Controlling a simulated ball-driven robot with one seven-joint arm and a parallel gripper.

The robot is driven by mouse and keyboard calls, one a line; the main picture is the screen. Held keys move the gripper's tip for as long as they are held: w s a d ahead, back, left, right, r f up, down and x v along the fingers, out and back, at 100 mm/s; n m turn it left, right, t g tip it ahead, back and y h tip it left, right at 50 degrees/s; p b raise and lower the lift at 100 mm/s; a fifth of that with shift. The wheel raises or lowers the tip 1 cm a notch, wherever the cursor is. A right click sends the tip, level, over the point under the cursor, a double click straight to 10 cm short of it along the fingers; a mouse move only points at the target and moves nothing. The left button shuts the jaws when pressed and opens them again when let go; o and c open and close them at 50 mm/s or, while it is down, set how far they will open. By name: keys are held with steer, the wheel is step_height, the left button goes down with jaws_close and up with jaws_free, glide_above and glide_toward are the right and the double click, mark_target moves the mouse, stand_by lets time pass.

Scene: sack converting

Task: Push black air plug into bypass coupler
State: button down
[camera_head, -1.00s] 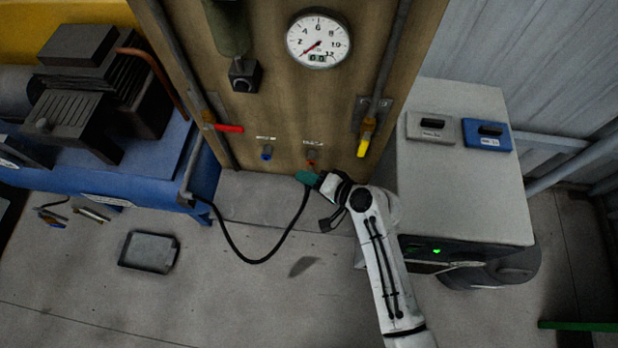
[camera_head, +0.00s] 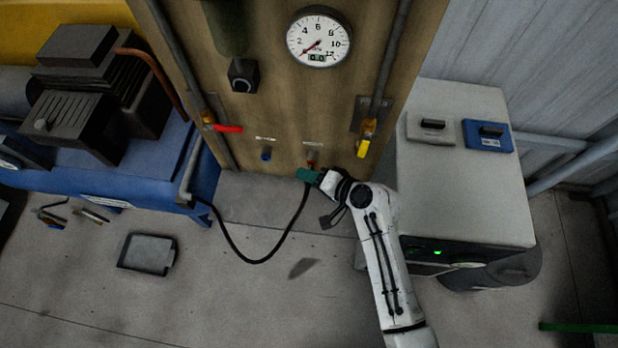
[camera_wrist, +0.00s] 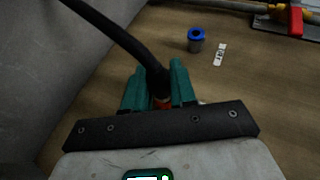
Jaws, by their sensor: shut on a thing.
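My gripper (camera_head: 307,174) has teal fingers, shut around the plug end of a black air hose (camera_head: 263,259) just below and in front of a red-orange coupler (camera_head: 312,156) on the wooden board. In the wrist view the hose (camera_wrist: 112,34) runs down between the teal fingers (camera_wrist: 159,84), with a red-orange part (camera_wrist: 160,103) between them. The plug itself is mostly hidden, and I cannot tell whether it touches the coupler. A blue coupler (camera_head: 266,153) sits to the left on the board; it also shows in the wrist view (camera_wrist: 196,40). The labels above the couplers are too small to read.
The hose hangs in a loop from a pipe beside the blue compressor (camera_head: 75,165). A red-handled valve (camera_head: 226,128) and a yellow-handled valve (camera_head: 363,148) flank the couplers. A gauge (camera_head: 318,38) is above. A grey cabinet (camera_head: 460,190) stands close on the right.

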steer(key=shift+w+b, duration=0.3)
steer(key=shift+w, duration=0.35)
steer(key=c, duration=0.8)
jaws_free()
steer(key=v, duration=1)
steer(key=shift+s+d+r, duration=0.15)
steer(key=shift+d+r, duration=0.05)
steer(key=shift+d, duration=0.1)
steer(key=shift+s, duration=0.1)
